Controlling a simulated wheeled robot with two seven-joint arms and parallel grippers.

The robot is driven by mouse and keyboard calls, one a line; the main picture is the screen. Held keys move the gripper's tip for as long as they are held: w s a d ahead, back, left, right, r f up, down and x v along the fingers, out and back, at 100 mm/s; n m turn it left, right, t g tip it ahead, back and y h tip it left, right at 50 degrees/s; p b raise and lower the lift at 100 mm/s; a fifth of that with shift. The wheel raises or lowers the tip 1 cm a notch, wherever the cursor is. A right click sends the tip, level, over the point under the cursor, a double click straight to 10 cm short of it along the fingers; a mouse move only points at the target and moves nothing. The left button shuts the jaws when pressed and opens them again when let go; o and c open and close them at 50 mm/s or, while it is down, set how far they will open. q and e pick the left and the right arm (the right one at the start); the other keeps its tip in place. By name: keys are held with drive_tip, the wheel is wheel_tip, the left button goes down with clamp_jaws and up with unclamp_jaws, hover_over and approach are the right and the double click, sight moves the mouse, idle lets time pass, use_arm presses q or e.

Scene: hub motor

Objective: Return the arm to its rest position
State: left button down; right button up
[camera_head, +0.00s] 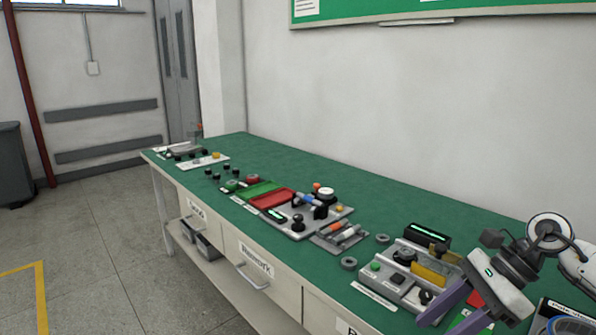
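My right arm (555,240) comes in from the right edge, over the near right end of the green workbench (400,205). My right gripper (446,322) points down and to the left, with its two purple fingers apart and nothing seen between them. It is in front of a grey control fixture (405,290) with a yellow block (430,272) on it; I cannot tell how high above the bench it is. The fingertips are close to the bottom edge of the picture. My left gripper is not in view.
A grey fixture with knobs (290,228), red tray (265,202) and green tray (255,189) lie along the bench. Dark rings (349,263) and a black display box (428,236) are near the right fixture. Bare bench surface runs along the wall.

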drive_tip(key=s+a+m+t+y, duration=0.1)
drive_tip(key=a+m+t+y, duration=0.85)
drive_tip(key=a+m, duration=0.85)
drive_tip(key=s+d+f+m+t+h, duration=0.1)
drive_tip(key=d+f+m+t+h, duration=0.2)
drive_tip(key=f+m+h, duration=0.5)
drive_tip(key=s+d+f+m+t+h, duration=0.1)
drive_tip(key=d+f+m+t+h, duration=0.2)
drive_tip(key=m, duration=0.9)
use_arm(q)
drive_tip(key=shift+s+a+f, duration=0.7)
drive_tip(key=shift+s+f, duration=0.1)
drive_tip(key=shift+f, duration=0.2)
use_arm(e)
drive_tip(key=s+d+f+m+g+h, duration=0.2)
drive_tip(key=s+f+m+g+h, duration=0.2)
drive_tip(key=s+f+m+g, duration=0.3)
drive_tip(key=s+f+m, duration=0.5)
drive_tip(key=s+f, duration=0.5)
drive_tip(key=f, duration=0.1)
drive_tip(key=shift+s+f, duration=0.15)
drive_tip(key=shift+f, duration=0.05)
